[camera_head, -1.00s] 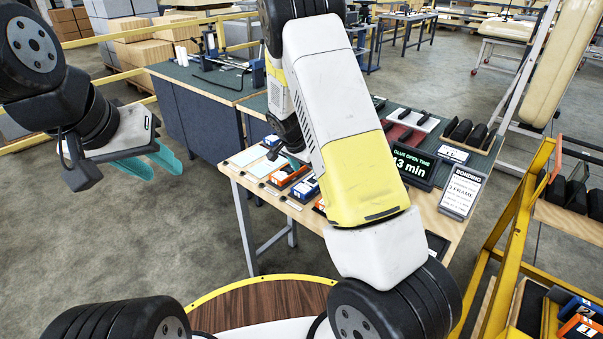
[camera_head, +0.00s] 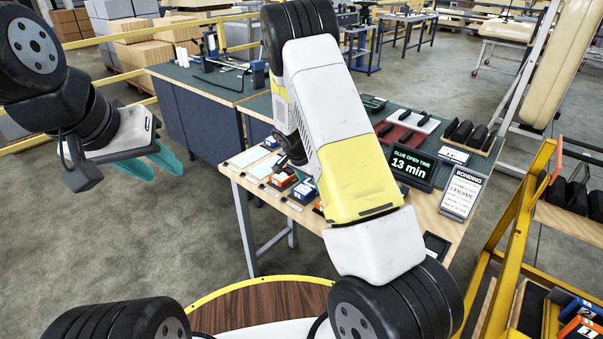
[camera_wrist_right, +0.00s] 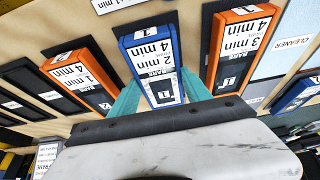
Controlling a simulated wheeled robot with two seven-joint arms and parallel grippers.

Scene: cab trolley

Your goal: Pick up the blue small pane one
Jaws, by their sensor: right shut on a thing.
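The blue small pane piece (camera_wrist_right: 150,72), with a white label reading "BARE", "2 min" and "4 min", sits in a dark slot in the right wrist view. My right gripper (camera_wrist_right: 162,88) is shut on it, with one teal finger on each side. In the head view my right arm hides this gripper, and I cannot tell whether the piece is lifted. My left gripper (camera_head: 164,166) is open and empty, in the air left of the table.
Orange pieces stand on both sides, one at left (camera_wrist_right: 78,82) and one at right (camera_wrist_right: 238,45). Another blue piece (camera_wrist_right: 300,94) lies at the right edge. A glue timer screen (camera_head: 412,166) and a bonding sign (camera_head: 462,190) stand on the table's right part.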

